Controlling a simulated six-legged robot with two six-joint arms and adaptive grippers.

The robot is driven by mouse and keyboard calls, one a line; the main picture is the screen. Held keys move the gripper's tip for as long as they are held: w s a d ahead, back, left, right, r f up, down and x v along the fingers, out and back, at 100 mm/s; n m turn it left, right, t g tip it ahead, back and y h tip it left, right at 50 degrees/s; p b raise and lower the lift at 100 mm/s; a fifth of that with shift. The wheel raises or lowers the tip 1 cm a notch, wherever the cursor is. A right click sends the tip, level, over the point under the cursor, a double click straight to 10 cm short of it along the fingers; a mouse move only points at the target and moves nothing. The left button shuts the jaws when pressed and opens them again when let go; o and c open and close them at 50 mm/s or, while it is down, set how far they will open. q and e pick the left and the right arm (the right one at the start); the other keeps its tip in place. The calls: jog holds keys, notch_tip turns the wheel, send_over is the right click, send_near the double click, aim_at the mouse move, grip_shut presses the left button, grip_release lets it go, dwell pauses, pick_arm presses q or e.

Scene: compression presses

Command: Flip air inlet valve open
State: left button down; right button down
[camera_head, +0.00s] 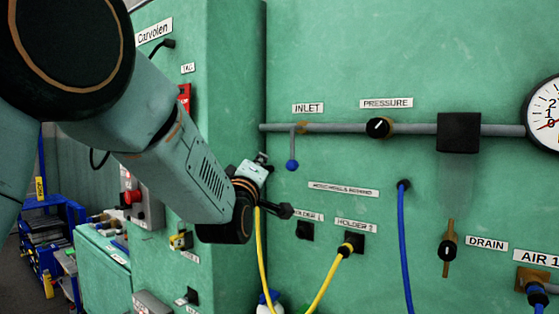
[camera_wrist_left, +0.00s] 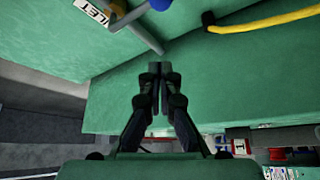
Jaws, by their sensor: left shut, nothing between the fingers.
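The air inlet valve is on a grey horizontal pipe (camera_head: 345,128) under the INLET label (camera_head: 308,108). Its thin lever (camera_head: 292,146) hangs straight down and ends in a blue ball (camera_head: 292,165). My left gripper (camera_head: 287,211) is shut and empty, below the blue ball and apart from it, in front of the green panel. In the left wrist view its fingertips (camera_wrist_left: 156,70) are together. The blue ball (camera_wrist_left: 159,4) is cut off at the top edge there, beside the grey pipe's end (camera_wrist_left: 148,38). My right gripper is not in view.
A black pressure knob (camera_head: 377,127) sits further right on the pipe. A yellow hose (camera_head: 328,282) plugs in at HOLDER 2, and a blue hose (camera_head: 405,245) hangs right of it. A green cabinet side (camera_head: 235,80) stands left of the panel.

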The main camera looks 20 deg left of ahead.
pick_arm(q)
jog(key=w+d+p, duration=0.1)
jog(key=w+d, duration=0.1)
jog(key=w, duration=0.4)
jog(key=shift+w+d+f+p, duration=0.2)
jog(key=shift+w+d+p, duration=0.1)
jog(key=shift+d, duration=0.1)
dwell(0.3)
jog(key=shift+d, duration=0.1)
